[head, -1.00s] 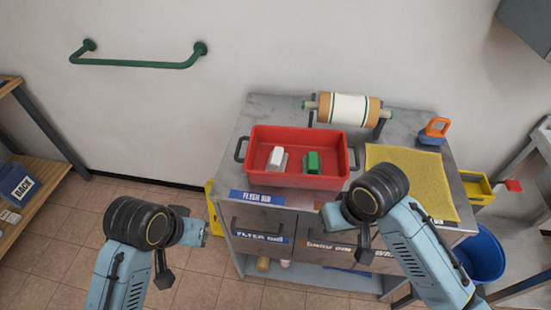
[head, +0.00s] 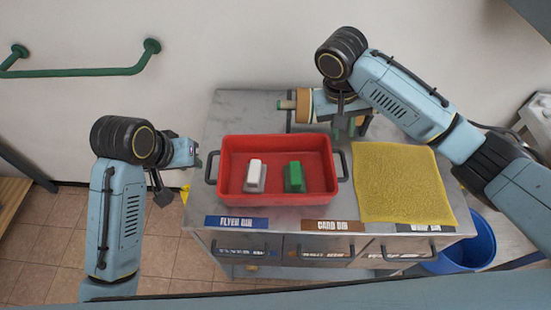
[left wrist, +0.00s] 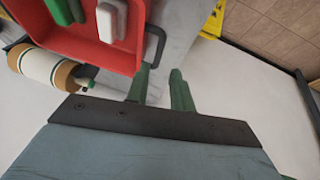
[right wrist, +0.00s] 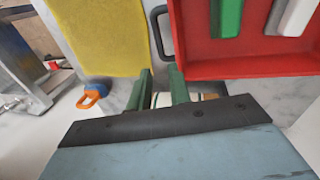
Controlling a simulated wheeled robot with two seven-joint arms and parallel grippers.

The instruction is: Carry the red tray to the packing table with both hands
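The red tray (head: 232,147) rests on a grey bench top. It holds a white block (head: 255,175) and a green block (head: 294,177). Its dark left handle (head: 210,168) also shows in the left wrist view (left wrist: 159,42), and its right handle (head: 345,166) in the right wrist view (right wrist: 156,30). My left gripper (head: 196,158) is open and empty just left of the tray, its fingertips near the left handle. My right gripper (head: 345,130) is open and empty near the tray's far right corner, its fingertips near the right handle. I cannot tell which surface is the packing table.
A yellow mat (head: 400,180) lies right of the tray. An orange-and-blue item (right wrist: 93,95) shows in the right wrist view. A blue bin (head: 470,245) stands at the bench's right. A green rail (head: 85,71) is on the wall.

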